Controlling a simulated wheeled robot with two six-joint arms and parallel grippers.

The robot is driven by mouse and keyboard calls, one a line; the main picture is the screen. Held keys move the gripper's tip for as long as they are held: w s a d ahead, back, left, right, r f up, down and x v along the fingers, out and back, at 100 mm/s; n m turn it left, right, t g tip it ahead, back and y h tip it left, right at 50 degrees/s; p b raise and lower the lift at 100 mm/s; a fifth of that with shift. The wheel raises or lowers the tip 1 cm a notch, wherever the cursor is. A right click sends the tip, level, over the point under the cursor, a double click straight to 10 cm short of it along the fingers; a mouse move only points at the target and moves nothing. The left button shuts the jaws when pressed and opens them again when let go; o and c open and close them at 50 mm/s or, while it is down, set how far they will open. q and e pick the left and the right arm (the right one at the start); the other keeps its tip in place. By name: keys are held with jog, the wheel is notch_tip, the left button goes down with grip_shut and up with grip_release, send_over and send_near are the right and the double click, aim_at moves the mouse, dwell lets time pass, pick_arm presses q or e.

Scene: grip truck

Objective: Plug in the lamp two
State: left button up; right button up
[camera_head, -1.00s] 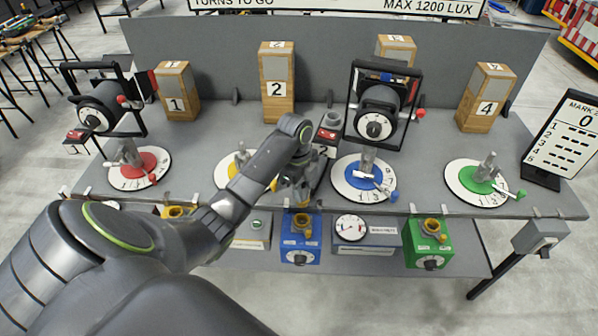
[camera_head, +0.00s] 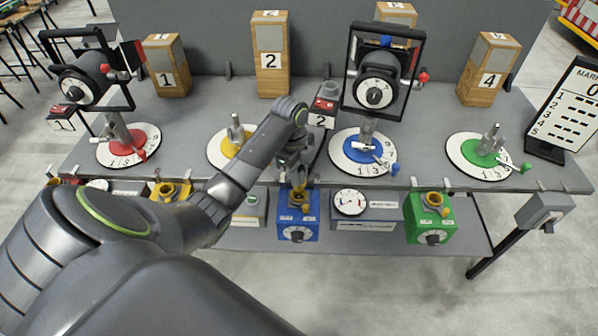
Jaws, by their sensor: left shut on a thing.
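The lamp two (camera_head: 374,92) is a dark lamp head in a black square frame on a post above the blue dial (camera_head: 345,160). A red-topped piece with a card marked 2 (camera_head: 321,120) sits at its left. My left gripper (camera_head: 297,180) points down at the table's front edge, between the yellow and blue dials. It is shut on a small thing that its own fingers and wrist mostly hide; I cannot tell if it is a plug. Just below it is the blue box (camera_head: 297,229) with a yellow socket (camera_head: 300,198) on top. My right gripper is not in view.
Another lamp (camera_head: 87,80) stands over the red dial (camera_head: 128,146) at left. A green box (camera_head: 430,226) with a yellow socket and a meter box (camera_head: 366,217) sit on the lower shelf. Wooden blocks line the back. A yellow dial (camera_head: 235,148) is left of my wrist.

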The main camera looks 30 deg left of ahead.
pick_arm(q)
jog(key=shift+f, duration=0.5)
dwell(0.3)
jog(key=shift+f+p, duration=0.25)
jog(key=shift+p, duration=0.35)
dwell(0.8)
jog(key=shift+f+b, duration=0.75)
jog(key=shift+f, duration=0.9)
dwell(0.5)
jog(key=o, duration=1.5)
jog(key=shift+c, duration=0.2)
jog(key=shift+r, duration=0.15)
jog(key=shift+r+p, duration=2.35)
jog(key=shift+p, duration=0.45)
jog(key=shift+d+f, duration=0.1)
